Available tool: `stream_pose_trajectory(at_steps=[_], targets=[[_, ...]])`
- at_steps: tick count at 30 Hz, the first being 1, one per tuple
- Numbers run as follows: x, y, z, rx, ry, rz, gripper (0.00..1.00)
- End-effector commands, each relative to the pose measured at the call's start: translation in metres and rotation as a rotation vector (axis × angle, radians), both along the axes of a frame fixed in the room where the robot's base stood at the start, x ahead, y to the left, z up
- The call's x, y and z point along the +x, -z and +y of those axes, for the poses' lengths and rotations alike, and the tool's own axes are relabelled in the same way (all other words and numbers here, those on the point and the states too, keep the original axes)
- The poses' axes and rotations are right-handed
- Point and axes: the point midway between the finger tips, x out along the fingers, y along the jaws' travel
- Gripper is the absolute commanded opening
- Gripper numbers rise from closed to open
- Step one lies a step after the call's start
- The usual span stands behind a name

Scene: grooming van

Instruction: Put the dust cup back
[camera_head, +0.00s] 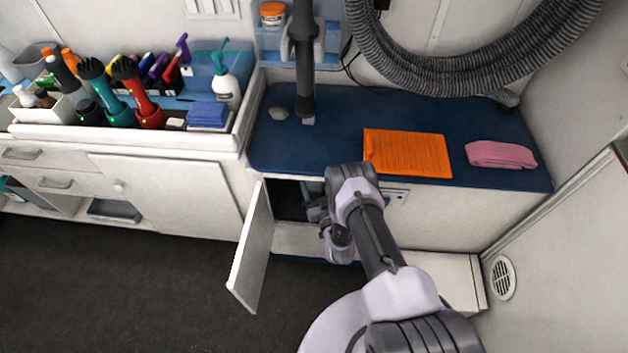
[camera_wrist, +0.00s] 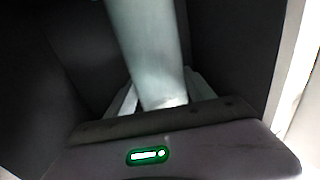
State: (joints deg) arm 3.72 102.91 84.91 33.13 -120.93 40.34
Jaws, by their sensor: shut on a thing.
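A pale, translucent, tube-like part, which looks like the dust cup (camera_wrist: 150,50), stands out ahead of my gripper (camera_wrist: 162,98) in the wrist view. My gripper is shut on its near end; the far end runs out of the top of the picture. In the head view my gripper (camera_head: 318,212) is at the opening of the low cabinet (camera_head: 288,200) under the blue counter. A small pale bit of the cup (camera_head: 313,188) shows there; my wrist hides the rest. Dark walls surround the cup in the wrist view. Any seat for it is not clearly visible.
The cabinet door (camera_head: 252,248) stands open to the left of my arm. A panel with a small switch (camera_head: 397,197) is just right of my wrist. The dark floor (camera_head: 120,290) at left is clear.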

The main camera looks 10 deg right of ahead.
Motion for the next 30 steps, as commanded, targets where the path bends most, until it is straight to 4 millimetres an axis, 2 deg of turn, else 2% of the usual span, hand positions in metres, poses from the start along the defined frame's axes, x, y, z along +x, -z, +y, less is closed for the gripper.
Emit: stream_pose_trajectory(at_steps=[10,11,13,14,22,25,26,30], targets=[[0.0,0.011,0.0,0.0,-0.001,0.0,0.15],[0.0,0.011,0.0,0.001,0.0,0.001,0.68],[0.0,0.01,0.0,0.001,0.0,0.001,0.82],[0.0,0.01,0.0,0.0,0.0,0.001,0.84],[0.0,0.01,0.0,0.0,0.0,0.001,0.84],[0.001,-0.002,0.0,-0.001,0.0,-0.001,0.84],[-0.003,-0.005,0.0,0.0,0.001,0.002,0.84],[-0.046,-0.008,-0.004,-0.001,0.002,0.006,0.84]])
